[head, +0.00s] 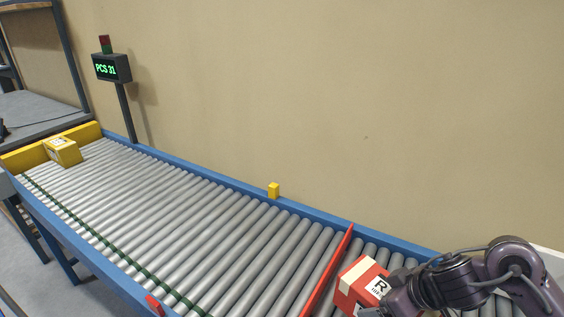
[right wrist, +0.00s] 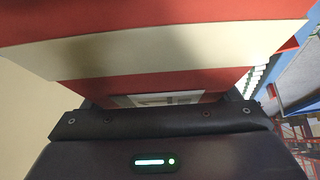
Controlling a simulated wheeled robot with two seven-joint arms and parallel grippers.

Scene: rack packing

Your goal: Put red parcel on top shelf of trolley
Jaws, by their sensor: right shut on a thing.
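The red parcel (head: 361,284) is a red box with a pale tape strip and a white label marked R. It is at the lower right of the head view, at the right end of the roller conveyor. My right gripper (head: 384,306) is shut on it; the fingers are mostly hidden by the arm and the frame's edge. In the right wrist view the red parcel (right wrist: 150,85) fills the space right in front of the gripper (right wrist: 160,108), its tape strip running across. I cannot tell if the parcel touches the rollers. The trolley and my left gripper are not in view.
The roller conveyor (head: 190,215) has blue rails and a red bar (head: 328,272) across it just left of the parcel. A yellow parcel (head: 62,151) lies at its far left end. A display post (head: 113,68) and a wall (head: 350,100) stand behind.

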